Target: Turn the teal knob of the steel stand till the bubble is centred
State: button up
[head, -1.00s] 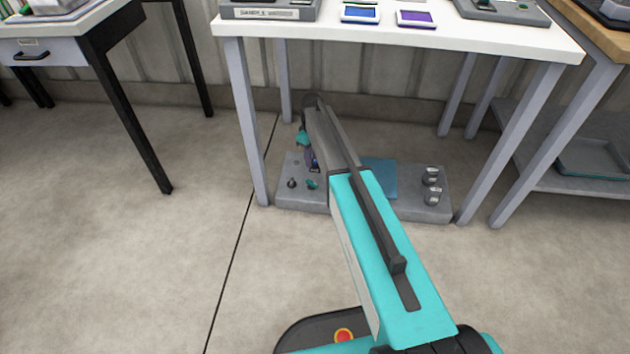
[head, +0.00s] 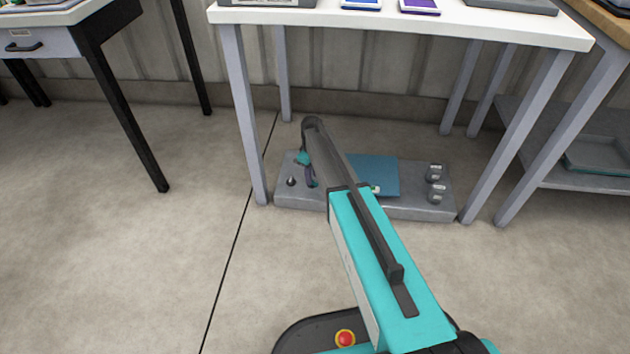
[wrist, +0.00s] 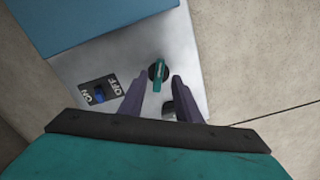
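The steel stand (head: 410,207) is a low grey slab on the floor under the white table. In the wrist view its teal knob (wrist: 158,71) is a small upright bar on a dark round base. My gripper (wrist: 157,81) is open, with a purple-grey finger on either side just short of the knob; I cannot tell whether they touch it. In the head view my gripper (head: 310,178) is at the stand's left part and hides the knob. I cannot make out a bubble; a small pale spot beside my arm is partly hidden.
The stand carries a blue plate (head: 378,172), a dark knob (head: 291,182) and two grey cylinders (head: 436,183). An ON/OFF switch (wrist: 100,97) is left of the teal knob. The white table (head: 400,22) and its legs enclose the stand. The floor in front is clear.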

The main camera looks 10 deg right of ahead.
jog(key=shift+f, duration=0.95)
jog(key=shift+c, duration=0.3)
grip_shut()
jog(key=shift+d, duration=0.4)
jog(key=shift+a, duration=0.4)
